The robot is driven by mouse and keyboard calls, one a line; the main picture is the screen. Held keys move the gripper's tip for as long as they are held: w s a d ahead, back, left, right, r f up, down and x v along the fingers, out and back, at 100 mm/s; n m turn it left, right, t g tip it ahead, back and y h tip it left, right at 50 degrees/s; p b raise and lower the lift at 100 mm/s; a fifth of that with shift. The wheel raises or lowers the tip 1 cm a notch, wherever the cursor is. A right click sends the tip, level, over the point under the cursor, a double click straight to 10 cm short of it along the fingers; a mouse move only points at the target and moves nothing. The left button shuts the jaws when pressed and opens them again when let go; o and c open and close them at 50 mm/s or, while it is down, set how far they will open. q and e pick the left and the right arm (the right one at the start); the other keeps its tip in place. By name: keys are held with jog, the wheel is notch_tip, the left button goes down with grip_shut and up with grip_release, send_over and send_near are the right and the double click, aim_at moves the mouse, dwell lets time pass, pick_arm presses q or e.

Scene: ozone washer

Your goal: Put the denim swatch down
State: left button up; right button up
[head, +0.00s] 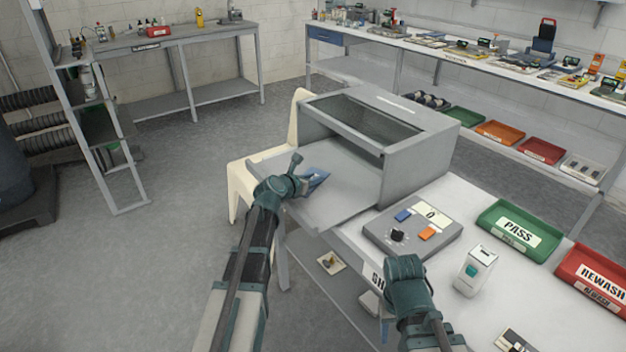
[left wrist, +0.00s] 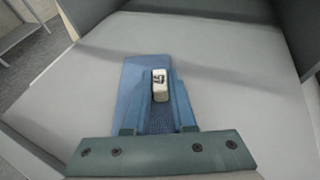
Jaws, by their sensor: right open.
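The denim swatch (head: 314,179) is a flat blue piece at the lowered grey door of the washer box (head: 335,190). In the left wrist view the swatch (left wrist: 140,75) lies across the view over the pale door surface, with a small white numbered tag (left wrist: 160,86) on it. My left gripper (head: 302,184) is at the swatch, its fingers (left wrist: 160,100) close on both sides of the tag and shut on it. Whether the swatch touches the door is unclear. My right gripper (head: 385,328) points down by the table's front edge, open, mostly hidden by its wrist.
A control panel (head: 412,231) with a dial and buttons sits right of the door. A white dispenser (head: 475,270), green PASS tray (head: 519,229) and red REWASH tray (head: 598,279) stand on the table. A cream chair (head: 245,178) is behind the door's left side.

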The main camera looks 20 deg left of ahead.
pick_arm(q)
jog(key=o, duration=0.3)
jog(key=shift+o, duration=0.2)
jog(key=shift+r+p, duration=0.3)
jog(key=shift+p, duration=0.05)
jog(key=p+v, duration=0.4)
jog(key=v, duration=0.8)
jog(key=s+d+m+g+p, duration=0.1)
jog(key=d+m, duration=0.2)
jog(key=s+d+f+m+g+h+p, duration=0.1)
jog(key=d+m, duration=0.2)
jog(key=d, duration=0.1)
jog(key=s+d+m+g+p, duration=0.1)
jog(key=d+m, duration=0.2)
jog(key=shift+s+d+f+g+h, duration=0.2)
jog(key=shift+g+h, duration=0.1)
jog(key=shift+g, duration=0.1)
jog(key=s+d+m+g+y+p, duration=0.3)
jog(key=s+d+m+g+p, duration=0.1)
jog(key=s+m, duration=0.7)
jog(key=s+d+m+g+y+p, duration=0.3)
jog(key=s+d+m, duration=0.4)
jog(key=m, duration=0.9)
jog(key=s+g+p, duration=0.1)
jog(key=s+g, duration=0.1)
jog(key=s, duration=0.1)
jog(key=shift+s+f+m+g+y+p, duration=0.3)
jog(key=shift+s+m+g+p, duration=0.05)
jog(key=shift+m+g+p, duration=0.05)
